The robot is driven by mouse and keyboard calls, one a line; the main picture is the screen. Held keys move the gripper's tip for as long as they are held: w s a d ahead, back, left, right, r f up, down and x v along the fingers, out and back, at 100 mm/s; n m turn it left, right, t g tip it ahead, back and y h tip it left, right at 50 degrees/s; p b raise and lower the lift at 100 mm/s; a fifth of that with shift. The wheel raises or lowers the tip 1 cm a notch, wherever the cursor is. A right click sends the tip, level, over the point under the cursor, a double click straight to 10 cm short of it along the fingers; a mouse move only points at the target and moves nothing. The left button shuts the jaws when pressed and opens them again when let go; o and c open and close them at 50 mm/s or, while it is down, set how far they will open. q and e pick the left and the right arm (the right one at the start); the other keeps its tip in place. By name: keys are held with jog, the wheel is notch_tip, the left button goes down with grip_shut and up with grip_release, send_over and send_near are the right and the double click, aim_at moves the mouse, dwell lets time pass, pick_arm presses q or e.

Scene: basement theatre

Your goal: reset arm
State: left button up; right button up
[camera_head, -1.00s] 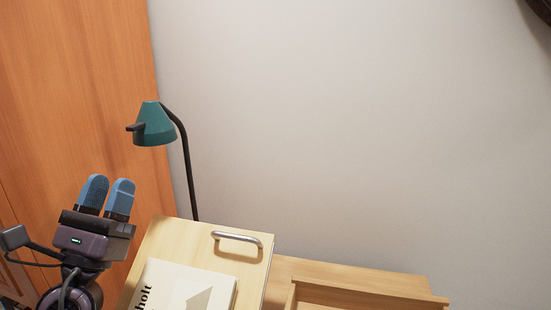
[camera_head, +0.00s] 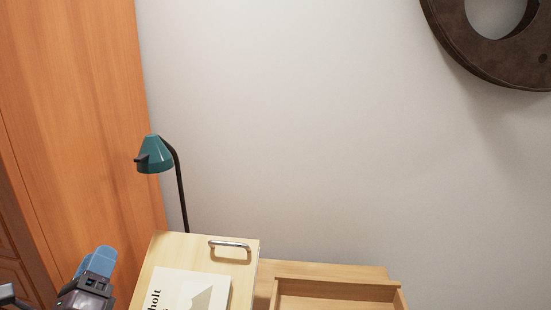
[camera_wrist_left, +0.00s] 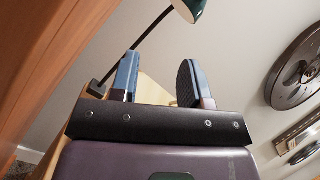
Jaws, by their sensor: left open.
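My left gripper (camera_head: 97,262) is at the lower left of the head view, in front of the orange wooden panel and left of the pale wooden board. In the left wrist view its two blue-padded fingers (camera_wrist_left: 158,82) stand apart with nothing between them. The gripper is open and empty. My right gripper is in neither view.
A pale board with a metal handle (camera_head: 230,245) carries a white book (camera_head: 190,292). A green lamp (camera_head: 155,155) stands behind it. An open wooden drawer (camera_head: 335,284) is to its right. A tall wooden cabinet (camera_head: 75,120) is at left; a dark round object (camera_head: 460,45) hangs on the wall.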

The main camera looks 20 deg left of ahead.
pick_arm(q)
jog(key=s+d+f+n+g+h+p, duration=0.4)
jog(key=s+d+f+n+p, duration=0.3)
jog(key=s+n, duration=0.4)
jog(key=s+d+f+n+g+h+p, duration=0.3)
jog(key=s+d+f+n+g+p, duration=0.3)
jog(key=s+n, duration=0.5)
jog(key=d+f+p, duration=0.2)
jog(key=d+f, duration=0.1)
jog(key=shift+d+n+h, duration=0.15)
jog(key=shift+n+h, duration=0.25)
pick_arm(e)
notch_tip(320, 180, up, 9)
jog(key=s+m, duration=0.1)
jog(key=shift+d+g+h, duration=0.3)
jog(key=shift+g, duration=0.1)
